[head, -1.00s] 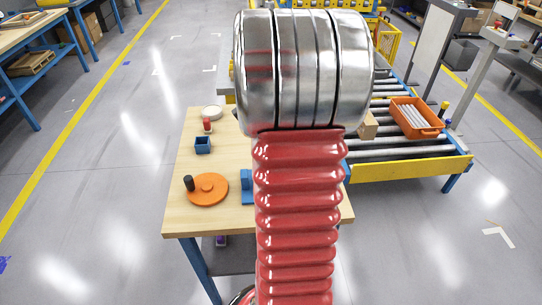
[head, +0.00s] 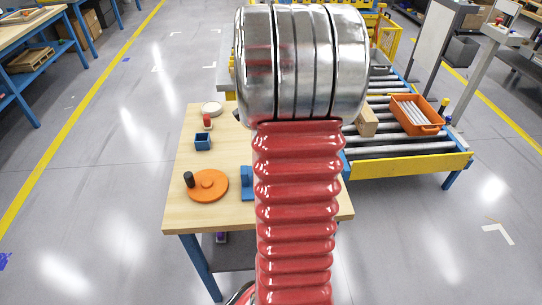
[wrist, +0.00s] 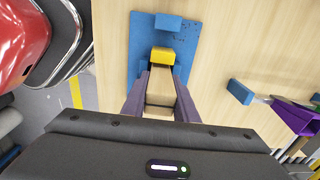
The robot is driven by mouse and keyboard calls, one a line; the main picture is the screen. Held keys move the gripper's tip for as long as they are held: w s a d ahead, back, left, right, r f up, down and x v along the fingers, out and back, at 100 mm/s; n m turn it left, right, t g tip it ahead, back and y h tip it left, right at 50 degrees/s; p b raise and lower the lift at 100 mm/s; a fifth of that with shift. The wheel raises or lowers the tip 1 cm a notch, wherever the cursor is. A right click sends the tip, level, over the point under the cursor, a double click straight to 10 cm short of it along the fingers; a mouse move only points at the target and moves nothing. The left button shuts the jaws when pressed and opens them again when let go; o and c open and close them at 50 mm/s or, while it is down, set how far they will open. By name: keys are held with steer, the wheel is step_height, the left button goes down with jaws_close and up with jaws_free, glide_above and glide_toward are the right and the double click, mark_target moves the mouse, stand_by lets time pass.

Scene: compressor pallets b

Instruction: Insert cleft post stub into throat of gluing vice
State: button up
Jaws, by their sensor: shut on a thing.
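In the wrist view my gripper (wrist: 160,104) is shut on a pale wooden block, the cleft post stub (wrist: 160,90), with a dark finger on each side of it. The gluing vice (wrist: 190,47) is a blue base plate just beyond the fingertips. A blue block stands at its far end, and a yellow block sits right at the far end of the stub. I cannot tell whether the stub touches the yellow block or how high it is above the plate. In the head view my arm hides the gripper and stub.
The wooden table (head: 230,215) carries an orange disc (head: 208,186) with a dark knob, a small blue box (head: 203,142) and a blue piece (head: 247,183) beside my arm. A roller conveyor behind holds an orange bin (head: 418,116). In the wrist view a purple tool (wrist: 295,118) lies right.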

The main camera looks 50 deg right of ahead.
steer(key=shift+f, duration=0.1)
steer(key=o, duration=1)
steer(key=shift+o, duration=0.2)
step_height(320, 180, up, 14)
steer(key=shift+f, duration=0.15)
stand_by(0.7)
